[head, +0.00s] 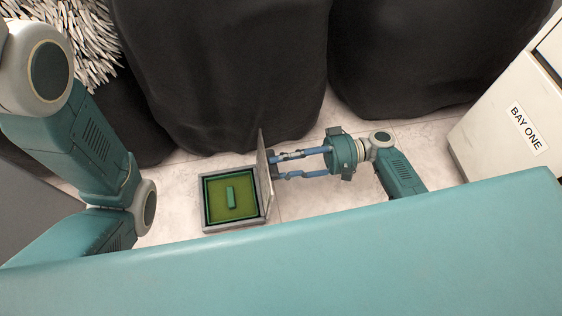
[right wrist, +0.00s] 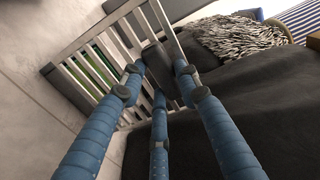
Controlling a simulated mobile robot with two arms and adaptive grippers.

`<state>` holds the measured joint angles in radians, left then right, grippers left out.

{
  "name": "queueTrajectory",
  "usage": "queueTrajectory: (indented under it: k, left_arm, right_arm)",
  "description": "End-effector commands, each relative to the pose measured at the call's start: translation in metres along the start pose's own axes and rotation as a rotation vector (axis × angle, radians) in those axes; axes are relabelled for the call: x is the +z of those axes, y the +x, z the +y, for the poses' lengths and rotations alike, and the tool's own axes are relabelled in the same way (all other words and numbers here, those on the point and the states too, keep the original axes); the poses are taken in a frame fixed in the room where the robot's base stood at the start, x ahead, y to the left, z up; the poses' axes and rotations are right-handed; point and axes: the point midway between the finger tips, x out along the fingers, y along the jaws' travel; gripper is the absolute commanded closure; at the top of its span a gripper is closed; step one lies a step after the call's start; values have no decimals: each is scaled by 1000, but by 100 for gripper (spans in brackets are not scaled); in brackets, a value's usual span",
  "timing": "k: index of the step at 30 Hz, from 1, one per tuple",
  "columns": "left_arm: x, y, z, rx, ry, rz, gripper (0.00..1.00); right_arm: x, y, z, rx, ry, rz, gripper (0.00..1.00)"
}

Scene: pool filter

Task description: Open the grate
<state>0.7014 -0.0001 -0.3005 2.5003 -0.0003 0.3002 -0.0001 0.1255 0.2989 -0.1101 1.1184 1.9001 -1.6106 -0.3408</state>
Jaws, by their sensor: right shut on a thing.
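The grate (head: 263,172) stands tipped up, close to upright, along the right side of a square pool filter box (head: 237,228). In the right wrist view its pale slats (right wrist: 80,72) show, with a dark handle (right wrist: 160,68) on them. My right gripper (head: 283,165) comes from the right and its blue fingers are shut on the handle. The same fingers (right wrist: 158,85) surround it in the right wrist view. The box is uncovered from above and shows green water (head: 213,200) with a green block (head: 230,197) in it. My left gripper is out of view.
Large black draped shapes (head: 225,60) stand behind the box. A white cabinet marked BAY ONE (head: 500,120) is at the right. A pile of whitish strips (head: 80,45) lies at the upper left. Pale tiled floor (head: 310,205) is bare around the box.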

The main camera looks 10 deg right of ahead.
Motion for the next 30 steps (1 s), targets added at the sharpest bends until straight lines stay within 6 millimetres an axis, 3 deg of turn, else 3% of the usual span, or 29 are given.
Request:
queueTrajectory:
  k: [1, 2, 4, 16, 30]
  left_arm:
    - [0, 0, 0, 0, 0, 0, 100]
    - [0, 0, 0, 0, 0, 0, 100]
    - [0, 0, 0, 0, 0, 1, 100]
    - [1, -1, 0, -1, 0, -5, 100]
    - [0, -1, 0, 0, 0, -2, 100]
  right_arm:
    - [2, -2, 7, 15, 8, 3, 100]
    - [2, -2, 7, 15, 8, 3, 62]
    - [2, -2, 7, 15, 9, 2, 50]
    - [0, -9, 4, 10, 5, 3, 50]
    - [1, -100, 4, 12, 6, 4, 50]
